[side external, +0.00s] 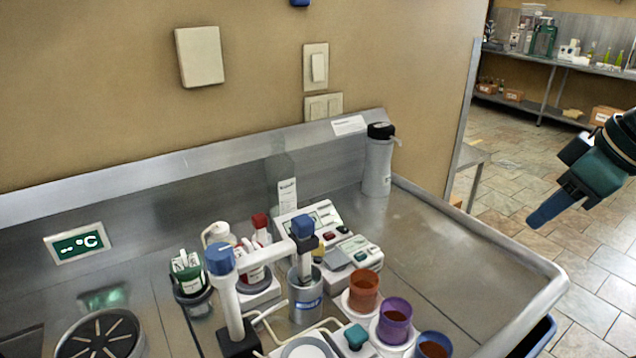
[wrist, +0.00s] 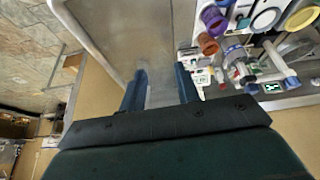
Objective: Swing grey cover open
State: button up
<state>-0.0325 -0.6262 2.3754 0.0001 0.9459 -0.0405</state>
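My gripper (wrist: 161,70) is open and empty in the wrist view, its two blue fingers well apart. In the side view my gripper (side external: 533,220) hangs at the far right, beyond the bench's right edge and far from the buckets. A pale grey round top (side external: 307,349) shows at the bottom of the side view, partly cut off; I cannot tell for sure that it is the grey cover.
A stirrer with a white arm (side external: 265,259) stands over a metal pot (side external: 305,300) left of the buckets. A grey dispenser bottle (side external: 378,165) stands at the back. The steel bench (side external: 450,250) is clear on the right, with a raised rim.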

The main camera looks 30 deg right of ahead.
jog(key=w+a+r+n+g, duration=0.1)
jog(key=w+a+r+n, duration=0.2)
jog(key=w, duration=0.6)
jog(key=n+g, duration=0.4)
jog(key=n, duration=0.1)
send_over(330, 251)
jog(key=a, duration=0.3)
notch_tip(330, 251, down, 7)
jog(key=shift+w+f, duration=0.1)
jog(key=shift+w, duration=0.1)
jog(key=shift+d+f, duration=0.1)
jog(key=shift+f, duration=0.05)
notch_tip(330, 251, down, 14)
jog(key=shift+r, duration=0.25)
grip_shut()
